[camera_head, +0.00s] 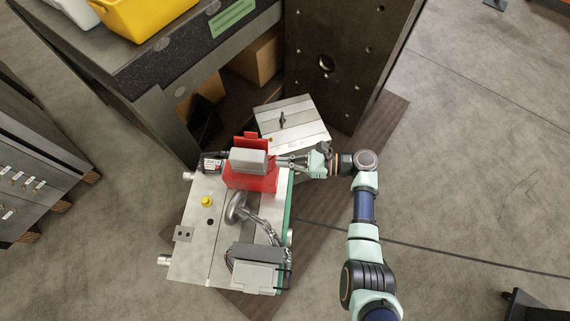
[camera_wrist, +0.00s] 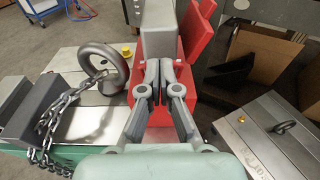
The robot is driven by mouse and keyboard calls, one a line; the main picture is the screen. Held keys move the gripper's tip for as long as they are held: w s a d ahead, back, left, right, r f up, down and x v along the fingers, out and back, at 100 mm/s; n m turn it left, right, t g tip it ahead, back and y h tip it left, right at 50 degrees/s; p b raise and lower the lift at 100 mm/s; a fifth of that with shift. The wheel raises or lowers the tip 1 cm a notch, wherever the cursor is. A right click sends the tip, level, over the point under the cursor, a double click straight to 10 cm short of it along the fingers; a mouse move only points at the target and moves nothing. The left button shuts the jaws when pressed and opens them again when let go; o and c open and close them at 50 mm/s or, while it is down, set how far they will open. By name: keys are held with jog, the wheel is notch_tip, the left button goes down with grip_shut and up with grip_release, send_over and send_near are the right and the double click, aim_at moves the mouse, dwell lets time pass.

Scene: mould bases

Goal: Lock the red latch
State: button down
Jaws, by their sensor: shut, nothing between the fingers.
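The red latch (camera_head: 249,180) sits at the upper right edge of the metal mould base (camera_head: 198,225). A grey block (camera_head: 248,159) stands on the latch, and a red upright plate (camera_head: 250,138) rises behind it. In the wrist view, the red body (camera_wrist: 155,45) shows behind my fingers, with the red plate (camera_wrist: 196,45) to the right of the grey block (camera_wrist: 160,22). My gripper (camera_head: 281,162) is shut and empty at the latch's right side in the head view. I cannot tell whether the fingertips touch it. They hide part of the latch's face.
A metal eye ring (camera_head: 237,207) with a chain (camera_head: 270,232) lies beside the latch. A grey box (camera_head: 256,270) sits at the base's lower end. A second metal plate (camera_head: 291,124) lies above my gripper, beside a tall dark mould block (camera_head: 338,62). A workbench (camera_head: 165,95) stands upper left.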

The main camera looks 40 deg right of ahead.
jog(key=shift+w+a+r, duration=0.1)
jog(key=shift+w+a+r+p, duration=0.2)
jog(key=shift+w+a+p, duration=0.15)
jog(key=shift+p, duration=0.25)
jog(key=p+v, duration=0.1)
jog(key=v, duration=0.4)
jog(key=shift+d+p, duration=0.1)
jog(key=shift+p, duration=0.2)
dwell(0.7)
